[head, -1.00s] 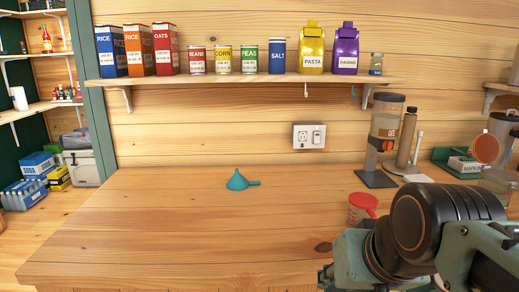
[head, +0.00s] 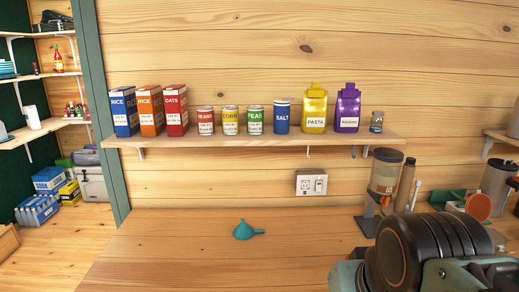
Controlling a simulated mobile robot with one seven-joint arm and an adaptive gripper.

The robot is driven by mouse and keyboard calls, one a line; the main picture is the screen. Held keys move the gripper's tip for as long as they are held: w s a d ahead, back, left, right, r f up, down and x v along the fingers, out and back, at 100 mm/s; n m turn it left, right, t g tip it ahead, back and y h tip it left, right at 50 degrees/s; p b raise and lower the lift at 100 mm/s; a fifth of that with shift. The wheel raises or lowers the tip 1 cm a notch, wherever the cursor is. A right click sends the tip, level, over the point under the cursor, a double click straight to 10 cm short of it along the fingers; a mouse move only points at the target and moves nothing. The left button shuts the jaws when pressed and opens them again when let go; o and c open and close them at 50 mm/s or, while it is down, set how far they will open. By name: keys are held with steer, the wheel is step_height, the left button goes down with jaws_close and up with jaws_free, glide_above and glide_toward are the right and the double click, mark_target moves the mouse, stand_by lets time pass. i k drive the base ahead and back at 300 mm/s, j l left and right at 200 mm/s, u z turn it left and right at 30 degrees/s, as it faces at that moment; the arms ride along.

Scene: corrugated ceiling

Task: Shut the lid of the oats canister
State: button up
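No canister with a readable oats label shows in the head view. A round orange-red lid (head: 479,206) stands raised and tilted on the counter at the right. The vessel under it is mostly hidden behind my arm, so I cannot tell if it is the oats canister. A red carton marked OATS (head: 176,110) stands upright on the wall shelf. My dark, bulky arm links fill the lower right corner. My gripper's fingers do not show.
A clear dispenser with a grey top (head: 386,172) and a brown bottle (head: 405,185) stand left of the lid. A teal funnel (head: 246,230) lies on the wooden counter (head: 180,255). The wall shelf (head: 250,141) holds boxes, cans and bags. The counter's left half is mostly clear.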

mark_target(478, 205)
steer(key=z, duration=1.5)
steer(key=i+l+u, duration=0.2)
steer(key=i, duration=0.25)
steer(key=i+l+u, duration=0.25)
steer(key=i+l, duration=0.15)
steer(key=k+j+u, duration=0.15)
steer(key=k+j, duration=0.2)
steer(key=i+l+z, duration=0.15)
steer(key=i+l, duration=0.15)
steer(key=i, duration=0.15)
